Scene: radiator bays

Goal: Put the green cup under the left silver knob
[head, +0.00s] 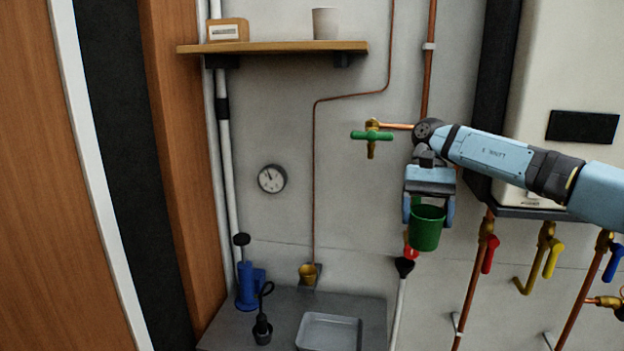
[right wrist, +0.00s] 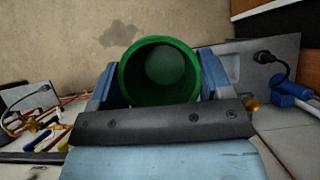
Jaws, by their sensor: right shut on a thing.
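My right gripper (head: 428,210) is shut on the green cup (head: 427,232), one finger on each side. It holds the cup up in the air in front of the wall, at the right of the head view. The cup looks upright there. In the right wrist view the open mouth of the cup (right wrist: 160,72) shows between the fingers, and it looks empty. I cannot make out a silver knob in either view. My left gripper is not in view.
A brass tap with a green handle (head: 372,136) sticks out left of my right gripper. Red (head: 489,254), yellow (head: 553,258) and blue (head: 613,262) levers hang at the right. A grey counter (head: 280,303) holds a tray (head: 329,332) and a blue pump (head: 247,285). A shelf (head: 275,47) is above.

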